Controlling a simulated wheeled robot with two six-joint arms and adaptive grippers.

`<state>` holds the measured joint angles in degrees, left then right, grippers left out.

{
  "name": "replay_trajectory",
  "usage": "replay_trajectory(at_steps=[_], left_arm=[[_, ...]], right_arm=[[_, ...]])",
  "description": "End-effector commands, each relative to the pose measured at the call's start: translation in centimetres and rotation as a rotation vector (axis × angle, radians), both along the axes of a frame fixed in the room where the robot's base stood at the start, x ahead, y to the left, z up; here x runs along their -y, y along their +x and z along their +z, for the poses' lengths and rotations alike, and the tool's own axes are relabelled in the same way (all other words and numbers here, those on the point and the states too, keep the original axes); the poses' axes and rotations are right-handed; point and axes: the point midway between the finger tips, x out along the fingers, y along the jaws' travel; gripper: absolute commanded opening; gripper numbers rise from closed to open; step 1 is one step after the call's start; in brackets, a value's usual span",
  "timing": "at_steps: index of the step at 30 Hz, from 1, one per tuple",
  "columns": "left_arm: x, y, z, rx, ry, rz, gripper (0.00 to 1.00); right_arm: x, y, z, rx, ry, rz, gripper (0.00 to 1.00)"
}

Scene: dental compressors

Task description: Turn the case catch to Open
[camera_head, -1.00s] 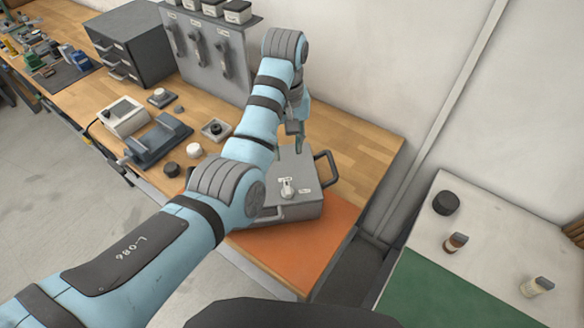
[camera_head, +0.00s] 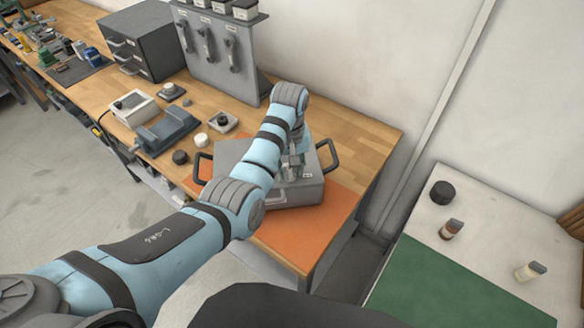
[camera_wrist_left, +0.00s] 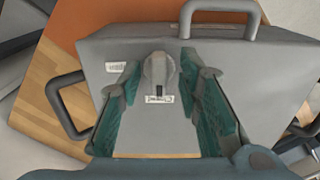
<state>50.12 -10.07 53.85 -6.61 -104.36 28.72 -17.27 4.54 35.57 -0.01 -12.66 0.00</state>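The grey case (camera_head: 308,193) lies on an orange mat (camera_head: 285,240) on the wooden bench; it fills much of the left wrist view (camera_wrist_left: 240,65). Its catch (camera_wrist_left: 158,73), a round grey knob with a raised bar, sits on the top face. One small label (camera_wrist_left: 116,67) is left of the knob and another (camera_wrist_left: 160,99) is just below it. My left gripper (camera_wrist_left: 160,68) is open, with its teal fingers on either side of the catch; contact cannot be told. In the head view the gripper (camera_head: 293,160) is over the case and largely hides the catch. My right gripper is out of view.
Dark handles (camera_head: 328,155) stick out from the case sides. A grey clamp-like block (camera_head: 168,132), a white knob (camera_head: 201,140) and a black knob (camera_head: 180,157) stand left of it. A panel with handles (camera_head: 215,50) stands behind. A side table (camera_head: 475,215) is at right.

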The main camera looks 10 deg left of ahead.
Motion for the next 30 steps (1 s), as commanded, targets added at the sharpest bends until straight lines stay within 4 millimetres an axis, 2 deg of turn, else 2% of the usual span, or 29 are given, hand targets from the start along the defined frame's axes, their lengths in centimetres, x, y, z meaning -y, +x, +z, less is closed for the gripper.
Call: replay_trajectory(at_steps=[1, 6, 7, 11, 20, 30], left_arm=[[0.0, 0.0, 0.0, 0.0, 0.0, 0.0, 0.28], [0.0, 0.0, 0.0, 0.001, 0.0, 0.0, 0.01], [0.0, 0.0, 0.0, 0.001, 0.0, 0.0, 0.0], [0.0, 0.0, 0.0, 0.002, 0.001, 0.0, 0.0], [0.0, 0.1, 0.1, 0.003, 0.001, -0.025, 0.0], [0.0, 0.1, 0.1, 0.004, 0.003, -0.207, 0.0]], right_arm=[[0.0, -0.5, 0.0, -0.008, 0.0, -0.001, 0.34], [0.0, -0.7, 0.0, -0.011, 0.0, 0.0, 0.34], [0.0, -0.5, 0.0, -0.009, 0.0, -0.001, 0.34], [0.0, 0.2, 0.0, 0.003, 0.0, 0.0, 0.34], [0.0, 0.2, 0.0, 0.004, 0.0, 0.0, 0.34], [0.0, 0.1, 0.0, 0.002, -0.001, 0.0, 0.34]])
